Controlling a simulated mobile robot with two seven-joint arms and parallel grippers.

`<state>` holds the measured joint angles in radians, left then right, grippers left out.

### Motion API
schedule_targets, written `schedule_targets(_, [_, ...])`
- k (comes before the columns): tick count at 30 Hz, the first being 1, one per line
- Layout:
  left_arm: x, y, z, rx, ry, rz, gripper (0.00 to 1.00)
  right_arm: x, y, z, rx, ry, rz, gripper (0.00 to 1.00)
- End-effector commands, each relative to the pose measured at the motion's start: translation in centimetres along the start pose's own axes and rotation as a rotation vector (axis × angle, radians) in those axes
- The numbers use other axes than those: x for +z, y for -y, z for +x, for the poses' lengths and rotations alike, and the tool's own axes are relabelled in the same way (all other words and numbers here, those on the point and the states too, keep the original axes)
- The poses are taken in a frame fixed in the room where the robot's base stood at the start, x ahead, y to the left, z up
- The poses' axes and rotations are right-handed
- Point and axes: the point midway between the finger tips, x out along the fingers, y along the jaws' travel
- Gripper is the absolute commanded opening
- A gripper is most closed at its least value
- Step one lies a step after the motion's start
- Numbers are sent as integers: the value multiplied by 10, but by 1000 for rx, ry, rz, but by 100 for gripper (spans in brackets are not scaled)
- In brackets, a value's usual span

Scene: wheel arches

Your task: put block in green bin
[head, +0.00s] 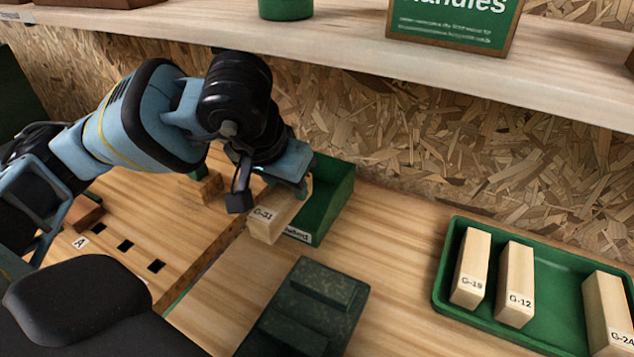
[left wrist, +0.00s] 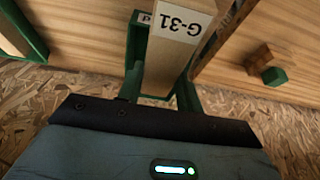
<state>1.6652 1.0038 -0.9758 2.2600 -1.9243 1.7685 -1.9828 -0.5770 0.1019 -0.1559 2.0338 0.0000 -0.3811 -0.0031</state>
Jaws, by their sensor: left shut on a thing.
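A pale wooden block labelled G-31 (head: 272,216) is held by my left gripper (head: 282,190), whose jaws are shut on it. In the head view the block is tilted and overlaps the front left part of the green bin (head: 330,199), a small box with a partly hidden white label. The gripper covers part of the bin. In the left wrist view the block (left wrist: 180,45) is between the fingers, and green bin walls (left wrist: 135,45) show behind it. I cannot tell whether the block touches the bin. My right gripper is not in view.
A green tray (head: 445,296) at the right holds blocks G-19 (head: 471,267), G-12 (head: 515,284) and G-24 (head: 607,312). A dark green stepped object (head: 306,310) lies in front of the bin. A wooden shelf (head: 345,42) runs above, with a chipboard wall behind.

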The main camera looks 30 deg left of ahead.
Motion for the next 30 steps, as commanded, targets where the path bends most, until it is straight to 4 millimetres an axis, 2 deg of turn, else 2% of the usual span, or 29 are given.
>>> schedule_targets(1, [-12, -1, 2, 1, -1, -3, 11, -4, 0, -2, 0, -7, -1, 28])
schedule_targets(5, [-36, -1, 13, 1, -1, -2, 11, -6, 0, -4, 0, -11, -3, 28])
schedule_targets(14, [-88, -1, 35, 0, -1, -1, 11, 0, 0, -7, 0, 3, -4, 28])
schedule_targets(19, [-78, 0, 59, 0, 2, 2, 11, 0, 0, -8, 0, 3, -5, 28])
schedule_targets(30, [-72, 0, 73, -1, 2, 2, 11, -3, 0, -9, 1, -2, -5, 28])
